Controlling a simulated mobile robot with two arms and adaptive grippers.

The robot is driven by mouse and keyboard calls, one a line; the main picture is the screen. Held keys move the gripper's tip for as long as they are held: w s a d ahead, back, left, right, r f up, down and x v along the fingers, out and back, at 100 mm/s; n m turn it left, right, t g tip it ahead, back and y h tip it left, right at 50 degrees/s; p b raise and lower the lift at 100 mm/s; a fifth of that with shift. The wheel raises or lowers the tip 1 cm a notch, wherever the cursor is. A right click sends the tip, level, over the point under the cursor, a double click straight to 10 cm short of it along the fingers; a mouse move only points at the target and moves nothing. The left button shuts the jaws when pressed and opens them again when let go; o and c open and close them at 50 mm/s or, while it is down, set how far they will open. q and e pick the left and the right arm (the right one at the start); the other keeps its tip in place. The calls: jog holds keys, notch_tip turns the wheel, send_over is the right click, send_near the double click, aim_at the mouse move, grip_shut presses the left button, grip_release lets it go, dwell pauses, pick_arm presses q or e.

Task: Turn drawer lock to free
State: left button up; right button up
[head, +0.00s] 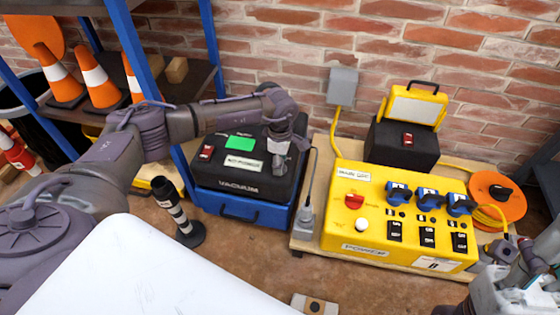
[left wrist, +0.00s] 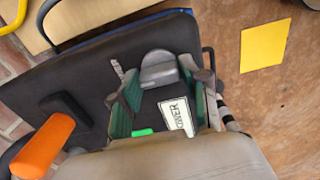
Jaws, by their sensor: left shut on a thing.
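A black unit (head: 250,183) marked VACUUM sits on a blue drawer box (head: 228,207) with a dark handle on its front. My left gripper (head: 280,163) is over the right part of the unit's top. In the left wrist view my left gripper (left wrist: 160,92) has its green-lined fingers on either side of a grey knob (left wrist: 160,69), shut on it. I cannot read a mark that names this knob as the drawer lock. My right gripper (head: 515,262) is partly in view at the right edge, its fingers unclear.
A yellow power box (head: 400,262) with blue plugs stands on a pallet to the right. A black and white post (head: 178,212) stands left of the drawer box. A blue-posted shelf with orange cones (head: 98,80) is at the left. Brown floor in front is mostly clear.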

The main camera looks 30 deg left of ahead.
pick_arm(q)
jog(key=o, duration=1.1)
jog(key=shift+o, duration=0.2)
notch_tip(320, 180, up, 12)
